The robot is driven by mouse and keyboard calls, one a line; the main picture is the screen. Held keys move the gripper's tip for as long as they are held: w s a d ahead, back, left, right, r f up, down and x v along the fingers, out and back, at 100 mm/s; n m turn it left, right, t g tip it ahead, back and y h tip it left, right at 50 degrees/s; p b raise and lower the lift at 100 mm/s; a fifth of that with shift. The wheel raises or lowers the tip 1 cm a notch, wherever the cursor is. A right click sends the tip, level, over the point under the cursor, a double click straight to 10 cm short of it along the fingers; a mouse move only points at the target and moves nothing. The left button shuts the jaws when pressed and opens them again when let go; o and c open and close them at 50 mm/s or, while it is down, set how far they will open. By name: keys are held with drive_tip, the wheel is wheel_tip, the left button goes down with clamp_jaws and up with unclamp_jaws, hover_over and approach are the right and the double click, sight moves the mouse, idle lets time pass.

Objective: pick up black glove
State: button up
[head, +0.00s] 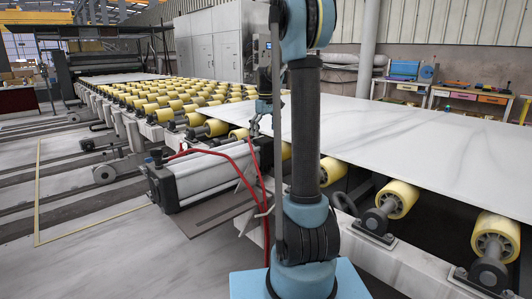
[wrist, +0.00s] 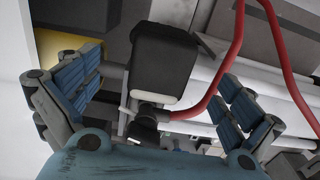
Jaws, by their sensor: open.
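I cannot make out a black glove for certain in either view. My gripper (wrist: 160,78) is open in the wrist view, with blue padded fingers spread to the left and right. A black blocky thing with a pale lower edge (wrist: 165,55) shows between the fingers; I cannot tell whether it is the glove or a machine part, nor whether it is touched. In the head view my gripper (head: 258,123) hangs small and dark near the left edge of the white stone slab (head: 400,130), partly beside my arm.
The slab rests on a conveyor with yellow rollers (head: 160,100). A grey machine cylinder (head: 205,165) stands at the conveyor's side, with red hoses (head: 255,170) looping close to my gripper. The red hose also shows in the wrist view (wrist: 222,75). Workbenches (head: 470,95) stand at the back right.

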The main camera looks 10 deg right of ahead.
sight(266, 140)
drive_tip(key=shift+s+d+f, duration=0.1)
drive_tip(key=shift+s+f, duration=0.1)
drive_tip(key=shift+f, duration=1.15)
drive_tip(key=shift+s+d+f, duration=0.1)
drive_tip(key=shift+s+f, duration=0.1)
drive_tip(key=shift+f, duration=1.1)
drive_tip(key=c, duration=1.2)
